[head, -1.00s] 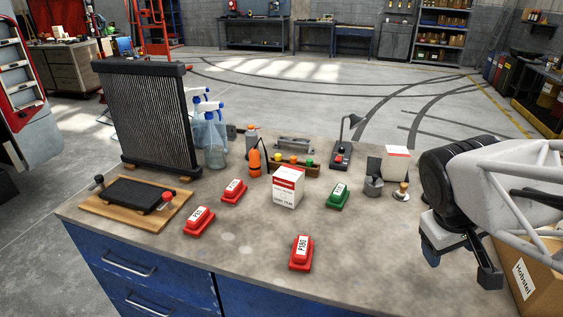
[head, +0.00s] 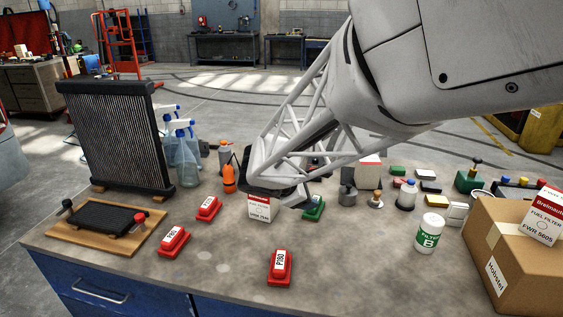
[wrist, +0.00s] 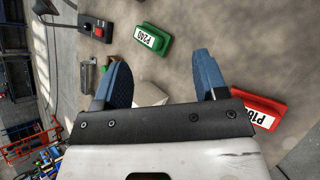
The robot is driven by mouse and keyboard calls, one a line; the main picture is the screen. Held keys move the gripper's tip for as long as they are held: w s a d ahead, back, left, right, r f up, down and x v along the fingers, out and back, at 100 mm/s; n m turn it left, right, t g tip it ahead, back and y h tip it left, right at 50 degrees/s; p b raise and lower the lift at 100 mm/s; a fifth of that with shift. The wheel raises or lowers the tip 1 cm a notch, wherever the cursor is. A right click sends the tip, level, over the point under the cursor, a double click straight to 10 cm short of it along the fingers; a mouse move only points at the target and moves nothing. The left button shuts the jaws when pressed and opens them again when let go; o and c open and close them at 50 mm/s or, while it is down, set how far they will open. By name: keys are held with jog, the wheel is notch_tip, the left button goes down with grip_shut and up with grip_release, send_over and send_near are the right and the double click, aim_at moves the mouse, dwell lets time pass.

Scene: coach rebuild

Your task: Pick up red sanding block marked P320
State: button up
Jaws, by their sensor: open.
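Three red sanding blocks lie on the bench in the head view: one at front centre (head: 280,268), one at left (head: 173,241), one farther back (head: 208,207). The front one's label appears to read P180; the other two labels are too small to read surely. My gripper (head: 272,190) is over the middle of the bench, above the white box (head: 260,208), its fingertips hard to make out. In the wrist view my gripper (wrist: 160,80) is open and empty, with a red block (wrist: 258,110) beyond its right finger, label partly cut off.
A green block (head: 314,208) lies right of the white box. A radiator (head: 120,140), spray bottles and an orange bottle (head: 229,179) stand at left and back. A cardboard box (head: 510,260) and a white jar (head: 430,232) stand at right.

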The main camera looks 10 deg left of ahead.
jog(key=w+a+f+n+t+y, duration=0.1)
jog(key=a+f+n+t, duration=0.2)
jog(key=a, duration=0.6)
jog(key=w+a+f+n+t+y, duration=0.1)
jog(key=w+a+f+n, duration=0.1)
jog(key=a+n, duration=0.5)
jog(key=n+t+y, duration=0.2)
jog(key=n+y, duration=0.1)
jog(key=n, duration=0.1)
send_near(209, 200)
jog(key=shift+w+a, duration=0.1)
jog(key=shift+w, duration=0.2)
jog(key=shift+x, duration=1.3)
jog(key=shift+d+x, duration=0.2)
jog(key=shift+x, duration=2.4)
jog(key=shift+f, duration=0.1)
jog(key=shift+c, duration=0.5)
